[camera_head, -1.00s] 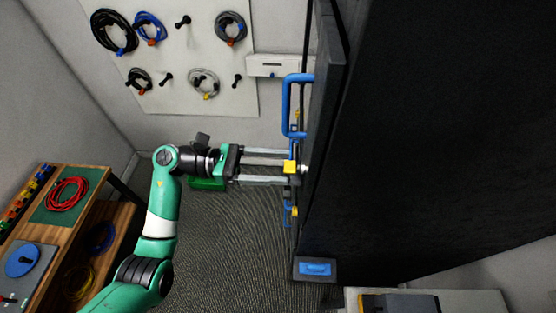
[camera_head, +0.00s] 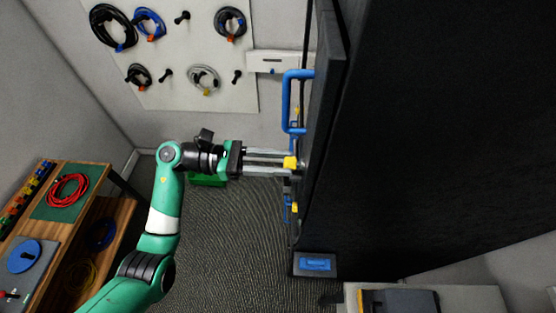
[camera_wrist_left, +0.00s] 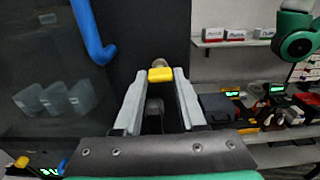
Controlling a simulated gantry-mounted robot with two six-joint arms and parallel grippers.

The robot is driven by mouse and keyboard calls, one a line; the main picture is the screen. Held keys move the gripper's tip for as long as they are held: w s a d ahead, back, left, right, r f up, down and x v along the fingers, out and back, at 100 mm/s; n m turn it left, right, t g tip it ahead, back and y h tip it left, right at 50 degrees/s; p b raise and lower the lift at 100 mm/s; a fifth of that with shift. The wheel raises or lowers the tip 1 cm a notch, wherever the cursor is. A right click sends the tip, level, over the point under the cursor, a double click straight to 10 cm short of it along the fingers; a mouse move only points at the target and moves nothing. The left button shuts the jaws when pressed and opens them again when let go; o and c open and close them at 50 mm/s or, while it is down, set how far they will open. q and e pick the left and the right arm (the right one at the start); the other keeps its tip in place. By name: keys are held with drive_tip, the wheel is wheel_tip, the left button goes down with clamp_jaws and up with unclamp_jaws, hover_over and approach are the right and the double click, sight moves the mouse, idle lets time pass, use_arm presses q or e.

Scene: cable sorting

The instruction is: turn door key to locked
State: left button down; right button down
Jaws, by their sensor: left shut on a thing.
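The yellow door key (camera_head: 290,162) sits at the edge of the dark door (camera_head: 323,110), below the blue door handle (camera_head: 287,100). My left gripper (camera_head: 286,162) reaches in from the left with its fingers shut on the key. In the left wrist view the yellow key (camera_wrist_left: 160,75) lies crosswise between the two fingertips (camera_wrist_left: 160,78), with a round metal piece just behind it. The blue handle (camera_wrist_left: 90,30) also shows there at upper left. My right gripper is not in view.
A pegboard (camera_head: 180,60) with coiled cables hangs on the back wall. A wooden bench (camera_head: 85,215) with a red cable coil (camera_head: 68,190) stands at left. A dark block with a blue handle (camera_head: 315,264) lies below the door edge.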

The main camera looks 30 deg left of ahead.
use_arm(q)
drive_tip(key=shift+n+p, duration=3.95)
drive_tip(key=shift+n, duration=4.95)
drive_tip(key=shift+c, duration=2.4)
unclamp_jaws()
